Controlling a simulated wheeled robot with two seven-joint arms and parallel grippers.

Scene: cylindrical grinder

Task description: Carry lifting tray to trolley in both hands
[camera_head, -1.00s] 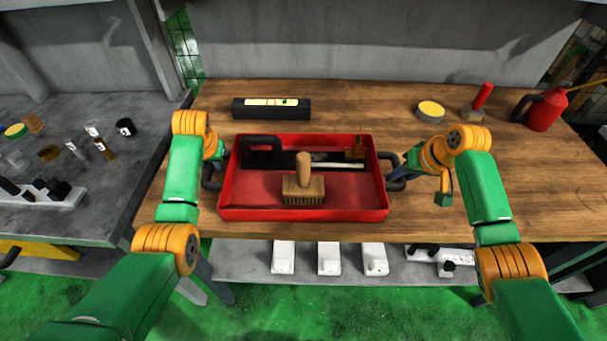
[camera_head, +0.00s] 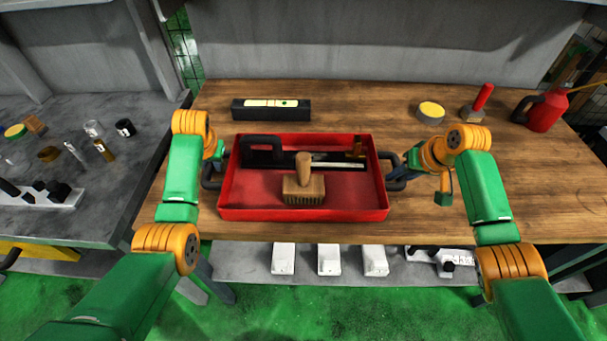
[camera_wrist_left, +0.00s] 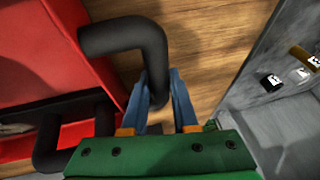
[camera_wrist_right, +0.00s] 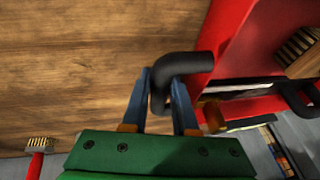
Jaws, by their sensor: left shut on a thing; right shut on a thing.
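The red lifting tray (camera_head: 303,215) is in the middle of the head view, over the front of the wooden bench. It has a black handle on each side and holds a wooden brush (camera_head: 304,188), a black-handled tool (camera_head: 262,150) and a small brass-coloured piece (camera_head: 355,150). My left gripper (camera_head: 215,170) is shut on the tray's left handle, which the left wrist view shows between the blue fingers (camera_wrist_left: 158,95). My right gripper (camera_head: 405,172) is shut on the right handle, also between the fingers in the right wrist view (camera_wrist_right: 162,95). The tray looks level; whether it touches the bench is unclear.
The wooden bench (camera_head: 360,100) carries a black block with a level (camera_head: 271,108), a round tin (camera_head: 430,111), a red-handled brush (camera_head: 478,103) and a red oil can (camera_head: 541,108). A grey table (camera_head: 90,200) with small jars stands left. White boxes (camera_head: 329,259) sit on the lower shelf.

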